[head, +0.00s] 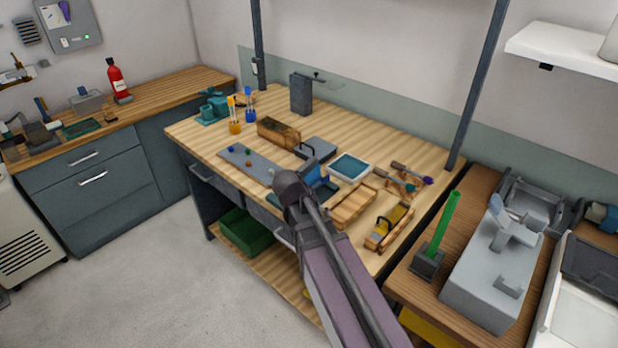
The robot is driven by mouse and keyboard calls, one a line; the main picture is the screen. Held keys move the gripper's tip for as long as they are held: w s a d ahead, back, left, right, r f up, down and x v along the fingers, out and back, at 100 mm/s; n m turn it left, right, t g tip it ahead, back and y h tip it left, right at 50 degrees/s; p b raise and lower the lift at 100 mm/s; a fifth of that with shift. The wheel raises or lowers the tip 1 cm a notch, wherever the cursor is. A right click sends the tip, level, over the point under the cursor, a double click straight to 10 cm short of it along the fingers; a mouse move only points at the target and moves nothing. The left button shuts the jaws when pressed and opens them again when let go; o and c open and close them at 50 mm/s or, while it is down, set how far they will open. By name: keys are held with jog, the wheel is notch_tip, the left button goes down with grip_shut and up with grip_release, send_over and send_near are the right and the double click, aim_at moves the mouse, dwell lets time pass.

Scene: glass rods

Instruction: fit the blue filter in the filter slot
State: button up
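My arm reaches from the bottom of the head view over the middle of the wooden workbench. Its dark wrist (290,186) hides most of my gripper, so the fingers and any grip cannot be made out. A small blue piece (313,176), possibly the blue filter, shows just beyond and right of the wrist. I cannot tell whether it is held. A dark teal base (328,190) lies close beside it, partly covered by the arm. I cannot make out the filter slot for certain.
On the workbench (210,140) are a grey board with coloured balls (240,166), a wooden box (278,133), a white tray with a blue inside (350,168), a wooden tray (354,207) and a yellow-grey tool (390,226). A green rod (447,222) stands upright at right.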

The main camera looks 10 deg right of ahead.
jog(key=w+a+r+m+t+h, duration=0.2)
jog(key=w+a+r+m+h, duration=0.1)
jog(key=w, duration=0.3)
jog(key=m+t+h, duration=0.2)
jog(key=t, duration=0.2)
send_near(308, 164)
jog(key=a, duration=0.2)
jog(key=shift+s+d+r, duration=0.1)
jog(key=shift+s+r, duration=0.35)
jog(key=b+x, duration=0.3)
jog(key=x, duration=0.4)
jog(key=shift+d+f, duration=0.1)
jog(key=shift+f, duration=0.05)
jog(key=shift+w+d+f, duration=0.2)
jog(key=shift+w+d, duration=0.2)
jog(key=shift+d, duration=0.2)
